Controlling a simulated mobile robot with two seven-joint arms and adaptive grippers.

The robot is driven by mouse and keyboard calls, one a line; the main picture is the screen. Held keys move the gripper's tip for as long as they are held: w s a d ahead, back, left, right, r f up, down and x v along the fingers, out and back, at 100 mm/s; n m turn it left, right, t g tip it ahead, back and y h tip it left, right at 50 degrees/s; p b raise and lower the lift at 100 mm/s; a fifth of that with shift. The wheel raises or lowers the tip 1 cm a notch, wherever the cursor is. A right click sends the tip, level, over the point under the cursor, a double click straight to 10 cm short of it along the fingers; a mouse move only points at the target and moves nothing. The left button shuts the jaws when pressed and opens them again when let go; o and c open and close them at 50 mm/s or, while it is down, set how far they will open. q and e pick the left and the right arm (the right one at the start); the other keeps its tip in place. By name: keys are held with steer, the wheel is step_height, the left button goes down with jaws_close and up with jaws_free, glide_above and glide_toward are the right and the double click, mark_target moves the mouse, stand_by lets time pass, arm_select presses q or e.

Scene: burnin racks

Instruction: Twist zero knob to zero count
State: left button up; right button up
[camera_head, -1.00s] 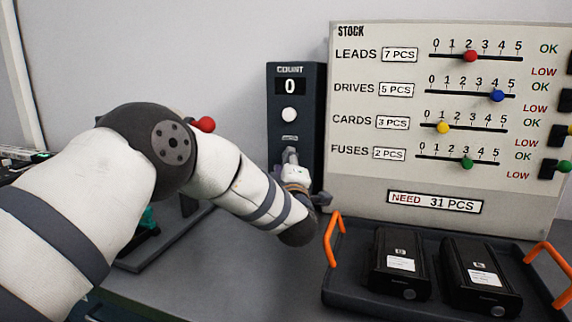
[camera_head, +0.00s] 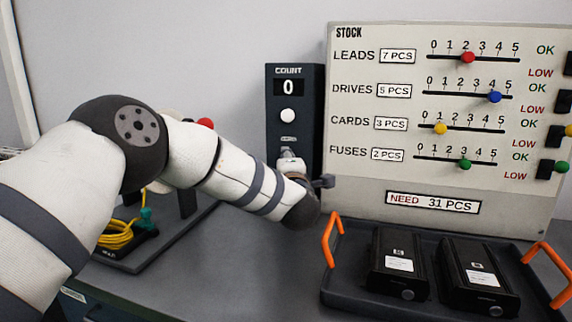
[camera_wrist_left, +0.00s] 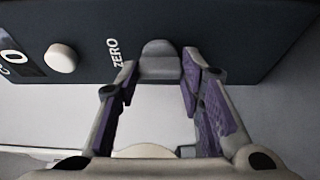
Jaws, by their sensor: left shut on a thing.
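The dark count box (camera_head: 296,98) stands against the wall left of the stock board. Its display (camera_head: 289,87) reads 0, and a round white button (camera_head: 288,116) sits below it. The grey zero knob (camera_wrist_left: 160,62) is beside the ZERO label in the left wrist view. My left gripper (camera_wrist_left: 160,72) has its purple-padded fingers on either side of the knob and is shut on it. In the head view the left gripper (camera_head: 291,163) is at the lower part of the box, and the wrist partly hides the knob. My right gripper is not in view.
The stock board (camera_head: 350,184) with coloured sliders stands to the right. A black tray (camera_head: 345,290) with orange handles holds two black drives (camera_head: 400,262) in front of it. A coiled yellow cable (camera_head: 117,235) lies at left. The bench between is clear.

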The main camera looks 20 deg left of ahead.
arm_select(q)
steer(key=o, duration=1.2)
steer(key=shift+d, duration=0.1)
steer(key=shift+c, duration=0.2)
steer(key=v, duration=1.2)
